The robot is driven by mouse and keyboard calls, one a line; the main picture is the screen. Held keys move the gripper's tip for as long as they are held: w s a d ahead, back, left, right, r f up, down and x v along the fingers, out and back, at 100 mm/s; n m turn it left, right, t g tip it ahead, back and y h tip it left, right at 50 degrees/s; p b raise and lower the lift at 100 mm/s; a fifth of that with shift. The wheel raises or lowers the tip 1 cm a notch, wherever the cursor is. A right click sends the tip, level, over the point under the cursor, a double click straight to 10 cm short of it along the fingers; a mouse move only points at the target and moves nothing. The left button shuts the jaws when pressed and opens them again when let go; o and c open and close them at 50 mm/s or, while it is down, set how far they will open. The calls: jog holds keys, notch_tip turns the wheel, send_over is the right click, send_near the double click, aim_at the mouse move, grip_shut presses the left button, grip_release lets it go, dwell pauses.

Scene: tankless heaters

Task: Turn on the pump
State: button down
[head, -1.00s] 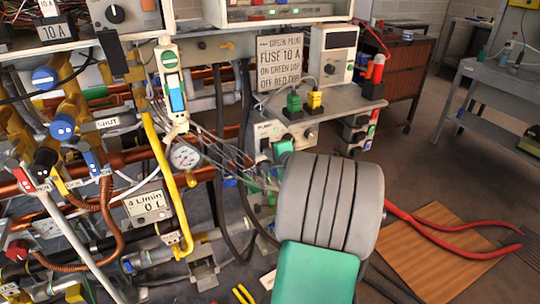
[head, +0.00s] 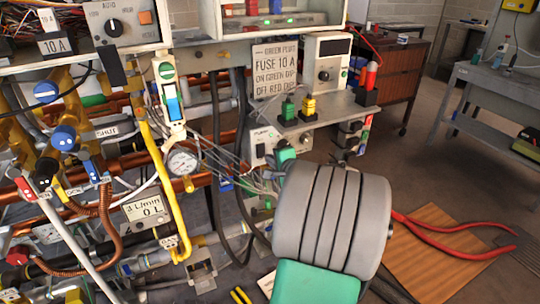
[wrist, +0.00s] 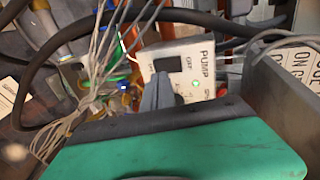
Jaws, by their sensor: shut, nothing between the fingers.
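The pump box (head: 259,136), a pale panel labelled PUMP, sits below the shelf in the middle of the head view. Its dark switch (head: 261,151) is on the left of the panel. In the wrist view the panel (wrist: 205,50) appears turned sideways, with the dark switch (wrist: 172,72), an OFF label and a small green spot that looks lit. My gripper (wrist: 157,92) is shut and empty, its grey fingertips in front of the panel close to the switch. Contact cannot be told. In the head view my arm hides part of the area below the box.
Thin grey wires (wrist: 95,75) hang beside the gripper, and a dark cable (wrist: 190,17) crosses above it. A shelf (head: 335,113) with green and yellow plugs is just above the pump box. A yellow pipe (head: 163,185), gauge (head: 183,161) and flow display (head: 146,208) are left.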

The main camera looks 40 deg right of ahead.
jog(key=v, duration=1)
jog(key=shift+r+p, duration=0.2)
jog(key=shift+p, duration=0.15)
jog(key=f+p, duration=0.1)
jog(key=p, duration=0.9)
jog(key=shift+s+f+g, duration=0.1)
jog(key=shift+f+g, duration=0.1)
jog(key=shift+g, duration=0.1)
